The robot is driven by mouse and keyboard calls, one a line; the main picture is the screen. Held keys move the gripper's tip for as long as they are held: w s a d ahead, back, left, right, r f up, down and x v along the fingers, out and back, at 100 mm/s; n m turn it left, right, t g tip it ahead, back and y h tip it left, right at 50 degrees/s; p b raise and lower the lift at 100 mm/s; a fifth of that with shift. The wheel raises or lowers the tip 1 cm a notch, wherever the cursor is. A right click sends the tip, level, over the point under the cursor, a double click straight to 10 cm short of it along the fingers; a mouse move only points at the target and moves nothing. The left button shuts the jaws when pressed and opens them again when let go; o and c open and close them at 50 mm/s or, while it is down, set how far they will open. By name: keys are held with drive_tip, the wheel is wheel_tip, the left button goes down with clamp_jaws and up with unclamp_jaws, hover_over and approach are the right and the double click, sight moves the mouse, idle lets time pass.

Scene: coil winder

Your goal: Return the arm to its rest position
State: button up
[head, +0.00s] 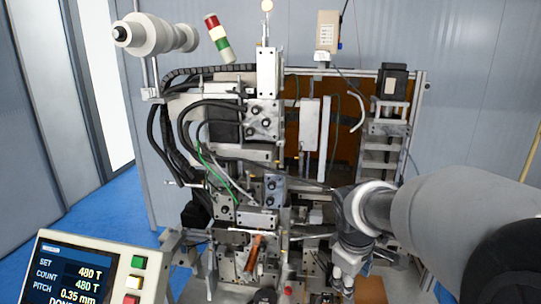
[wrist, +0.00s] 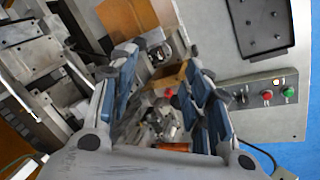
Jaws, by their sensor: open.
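My arm (head: 440,212) reaches in from the right in the head view and bends down at the wrist in front of the coil winder (head: 262,120). My gripper (head: 347,285) hangs low at the machine's front right. In the wrist view my gripper (wrist: 163,85) has its two blue-grey fingers spread apart, with machine parts seen behind the gap. I see nothing held between them. A copper-coloured coil (head: 254,256) sits on the machine's lower middle, left of my gripper and apart from it.
A control display (head: 75,275) at lower left reads SET 480 T and COUNT 480 T. The wrist view shows a panel with a red button (wrist: 265,96) and a green button (wrist: 289,92) right of my fingers. Brackets and cables crowd the machine. Blue floor (head: 85,220) is clear at left.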

drive_tip(key=s+a+f+m+b, duration=0.2)
drive_tip(key=s+b, duration=0.1)
drive_tip(key=s, duration=0.5)
drive_tip(key=s+a+f+m+t+y+b, duration=0.1)
drive_tip(key=s+f+m+b, duration=0.2)
drive_tip(key=s, duration=0.5)
drive_tip(key=s+a+f+m+y+b, duration=0.1)
drive_tip(key=s+a+f+m+b, duration=0.1)
drive_tip(key=s, duration=0.6)
drive_tip(key=f+m+b, duration=0.1)
drive_tip(key=b, duration=0.1)
drive_tip(key=shift+a+b, duration=0.3)
drive_tip(key=shift+b, duration=0.1)
